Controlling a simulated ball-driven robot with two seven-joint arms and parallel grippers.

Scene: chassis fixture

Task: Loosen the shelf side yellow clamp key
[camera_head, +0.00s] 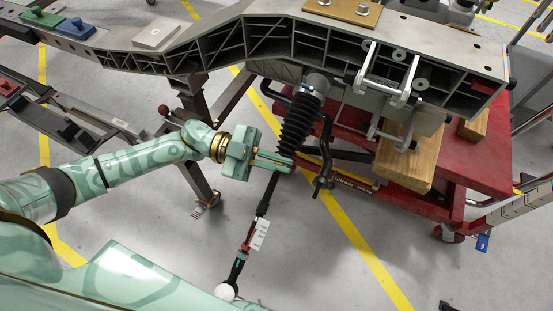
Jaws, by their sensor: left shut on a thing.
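My left gripper (275,161) reaches in from the left and is shut at the lower end of the black ribbed bellows (298,122), on the black rod (268,193) that comes out of it. The exact contact is partly hidden by the fingers. The rod slants down to a white ball-shaped end (225,291) and carries a white tag (260,233). I cannot clearly make out a yellow clamp key in this view. My right gripper is not in view.
A grey ribbed chassis beam (230,42) crosses the top. A red cart (482,160) with wooden blocks (405,160) stands under its right part. Blue (76,28) and green (40,17) blocks sit at upper left. Open grey floor (330,265) lies at the bottom.

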